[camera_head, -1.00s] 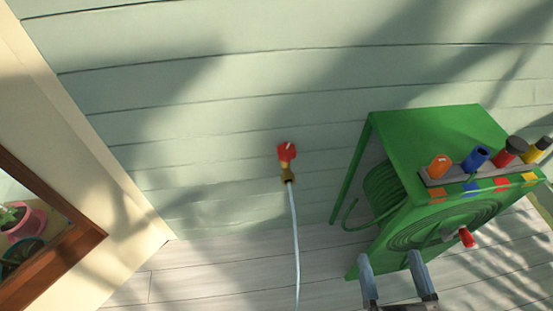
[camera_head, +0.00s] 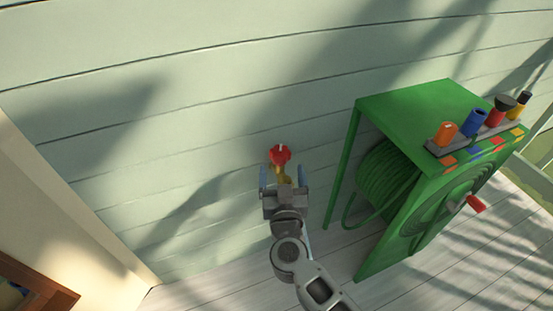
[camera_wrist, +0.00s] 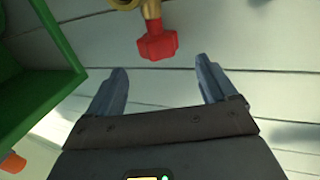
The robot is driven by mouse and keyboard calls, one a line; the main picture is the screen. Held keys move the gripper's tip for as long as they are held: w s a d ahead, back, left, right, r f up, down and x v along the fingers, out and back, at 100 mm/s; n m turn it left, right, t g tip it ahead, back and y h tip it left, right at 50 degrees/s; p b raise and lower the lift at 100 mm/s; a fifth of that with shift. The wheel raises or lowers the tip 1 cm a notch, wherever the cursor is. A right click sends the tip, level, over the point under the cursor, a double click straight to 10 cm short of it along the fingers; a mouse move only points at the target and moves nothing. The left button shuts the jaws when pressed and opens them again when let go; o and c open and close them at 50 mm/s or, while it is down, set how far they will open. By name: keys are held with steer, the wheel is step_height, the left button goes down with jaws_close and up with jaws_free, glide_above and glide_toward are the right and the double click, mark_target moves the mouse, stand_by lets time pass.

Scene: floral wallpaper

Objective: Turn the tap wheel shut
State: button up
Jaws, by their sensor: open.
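The red tap wheel (camera_head: 280,155) sits on a brass tap (camera_head: 282,174) at the pale green plank wall. My gripper (camera_head: 284,176) is open, with its two fingers on either side of the tap in the head view. In the wrist view the red wheel (camera_wrist: 157,47) lies just beyond the open fingertips (camera_wrist: 160,72), roughly midway between them. The brass body (camera_wrist: 150,8) shows at the top edge there. Nothing is between the fingers, and no contact with the wheel shows.
A green hose reel cabinet (camera_head: 420,100) stands to the right, with a coiled green hose (camera_head: 385,180) and a red crank handle (camera_head: 476,204). Coloured nozzles stand on its top rack (camera_head: 480,138). A cream trim post and wooden frame (camera_head: 40,290) are at left. The wall above is clear.

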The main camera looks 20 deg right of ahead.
mark_target(281, 160)
steer(key=shift+b+x, duration=0.9)
steer(key=shift+x, duration=2.3)
steer(key=shift+c, duration=0.5)
steer(key=c, duration=1)
steer(key=shift+o, duration=0.2)
